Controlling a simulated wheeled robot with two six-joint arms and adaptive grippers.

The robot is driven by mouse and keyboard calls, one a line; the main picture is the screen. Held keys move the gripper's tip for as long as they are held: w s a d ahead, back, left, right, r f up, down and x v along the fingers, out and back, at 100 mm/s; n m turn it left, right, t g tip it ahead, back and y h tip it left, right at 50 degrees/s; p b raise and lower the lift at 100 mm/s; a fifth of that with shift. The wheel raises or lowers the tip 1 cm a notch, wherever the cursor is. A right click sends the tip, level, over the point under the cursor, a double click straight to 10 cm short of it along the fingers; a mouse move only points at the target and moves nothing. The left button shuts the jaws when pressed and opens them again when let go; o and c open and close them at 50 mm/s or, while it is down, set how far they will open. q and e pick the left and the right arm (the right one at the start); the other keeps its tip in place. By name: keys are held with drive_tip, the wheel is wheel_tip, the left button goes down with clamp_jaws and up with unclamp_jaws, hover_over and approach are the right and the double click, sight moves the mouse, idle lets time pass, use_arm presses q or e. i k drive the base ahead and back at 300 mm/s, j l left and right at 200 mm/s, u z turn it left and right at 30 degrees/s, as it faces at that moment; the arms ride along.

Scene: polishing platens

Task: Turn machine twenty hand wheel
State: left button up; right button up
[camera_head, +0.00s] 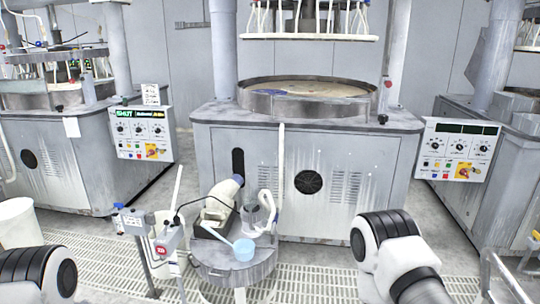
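Three grey polishing machines stand before me in the head view: a centre one (330,136), a left one (75,145) and a right one (510,165). I can read no number twenty on any of them, and I cannot make out a hand wheel. The centre cabinet has a round black vent (308,182) and a dark slot (238,162) on its front. Parts of my white and black arms show at the bottom left and bottom right. Both grippers are outside the picture, so what they hold is hidden.
A small round stand (238,272) with a motor-like unit (219,200) and a light blue scoop (244,249) is in front of the centre machine. Control panels (142,132) (459,150) hang at either side. A white bucket (18,222) is at left. Floor grating (320,272) lies ahead.

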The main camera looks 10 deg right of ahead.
sight(383, 119)
drive_tip(key=i+l+z, duration=0.2)
drive_tip(key=i+z, duration=0.2)
drive_tip(key=i, duration=0.35)
drive_tip(key=i+z, duration=0.4)
drive_tip(key=i, duration=0.35)
drive_tip(key=i+j+z, duration=0.25)
drive_tip(key=i+z, duration=0.15)
drive_tip(key=i, duration=0.35)
